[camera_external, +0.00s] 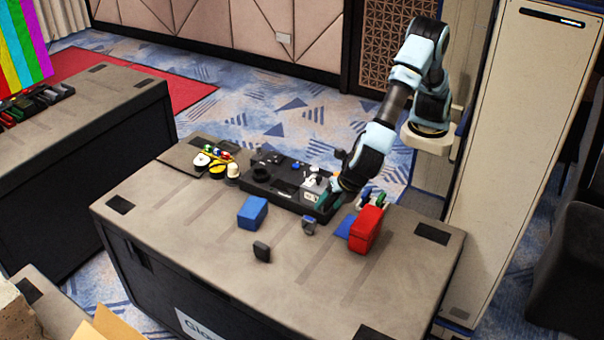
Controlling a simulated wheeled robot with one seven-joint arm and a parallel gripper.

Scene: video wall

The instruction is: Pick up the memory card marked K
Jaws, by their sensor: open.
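My gripper (328,199) points down at the right end of a black tray-like unit (262,188) on the grey case-top table. Its jaws are open, small and dark in this view. No letter K can be read on anything, so I cannot tell which thing is the memory card marked K. Small upright pieces, green and blue (378,200), stand just right of the gripper. The arm may hide part of the unit and what lies under the gripper.
A red box (366,230) stands at the right with a flat blue piece (346,226) beside it. A blue box (252,213) and a dark block (261,251) stand nearer the front. Tape rolls (217,167) lie at the left. The table's front is clear.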

